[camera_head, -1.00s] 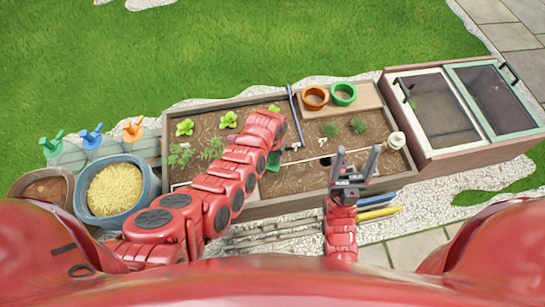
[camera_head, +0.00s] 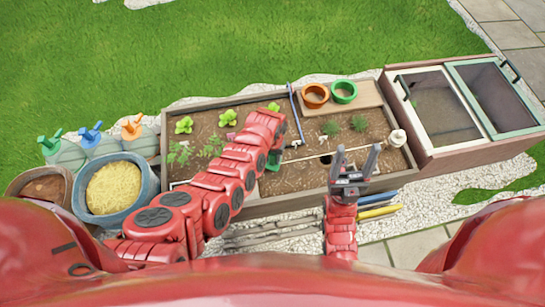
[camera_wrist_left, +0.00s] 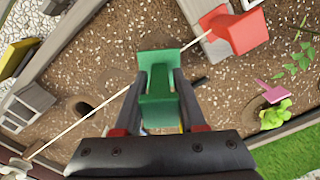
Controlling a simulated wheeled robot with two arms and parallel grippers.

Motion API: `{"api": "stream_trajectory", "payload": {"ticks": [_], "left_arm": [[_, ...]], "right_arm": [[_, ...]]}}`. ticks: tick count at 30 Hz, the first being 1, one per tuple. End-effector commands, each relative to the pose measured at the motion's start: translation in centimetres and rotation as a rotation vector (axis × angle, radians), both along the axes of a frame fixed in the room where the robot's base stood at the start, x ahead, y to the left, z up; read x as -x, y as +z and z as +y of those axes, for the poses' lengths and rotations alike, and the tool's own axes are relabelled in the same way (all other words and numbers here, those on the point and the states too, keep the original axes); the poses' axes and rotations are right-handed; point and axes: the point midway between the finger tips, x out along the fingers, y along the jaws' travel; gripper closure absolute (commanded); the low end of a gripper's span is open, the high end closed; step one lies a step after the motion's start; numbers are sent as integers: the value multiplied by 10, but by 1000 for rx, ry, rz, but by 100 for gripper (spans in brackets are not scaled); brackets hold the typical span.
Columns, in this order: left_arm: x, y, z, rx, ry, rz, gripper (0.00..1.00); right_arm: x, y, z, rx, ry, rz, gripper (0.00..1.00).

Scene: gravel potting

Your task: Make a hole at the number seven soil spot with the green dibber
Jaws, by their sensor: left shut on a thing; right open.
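My left gripper (camera_wrist_left: 160,110) is shut on the green dibber (camera_wrist_left: 158,78), holding it by its green handle over the soil bed. In the head view the green dibber (camera_head: 273,161) shows only partly, beside my left arm. Its tip is hidden, so I cannot tell whether it touches the soil. The brown soil (camera_head: 365,145) fills the wooden planter. A dark round hole (camera_wrist_left: 82,106) shows in the soil in the left wrist view. I cannot read a number seven on any spot. My right gripper (camera_head: 355,165) is open and empty over the planter's front right part.
A thin pale string (camera_wrist_left: 98,108) crosses the soil. A red-orange object (camera_wrist_left: 238,28) lies close to the dibber. A cold frame (camera_head: 465,105) stands right.

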Motion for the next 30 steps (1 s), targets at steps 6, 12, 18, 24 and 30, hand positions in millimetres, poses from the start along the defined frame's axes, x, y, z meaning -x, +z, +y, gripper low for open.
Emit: {"api": "stream_trajectory", "payload": {"ticks": [6, 12, 18, 24, 30], "left_arm": [[0, -8, 0, 0, 0, 0, 100], [0, -14, 0, 0, 0, 0, 100], [0, -20, 0, 0, 0, 0, 100], [0, -27, 0, 0, 0, 0, 100], [0, -33, 0, -1, -1, -1, 100]], "right_arm": [[0, -7, 0, 0, 0, 0, 33], [0, -12, 0, 0, 0, 0, 33], [0, -17, 0, 0, 0, 0, 33], [0, -22, 0, 1, 0, -1, 33], [0, -27, 0, 2, -1, -2, 33]]}}
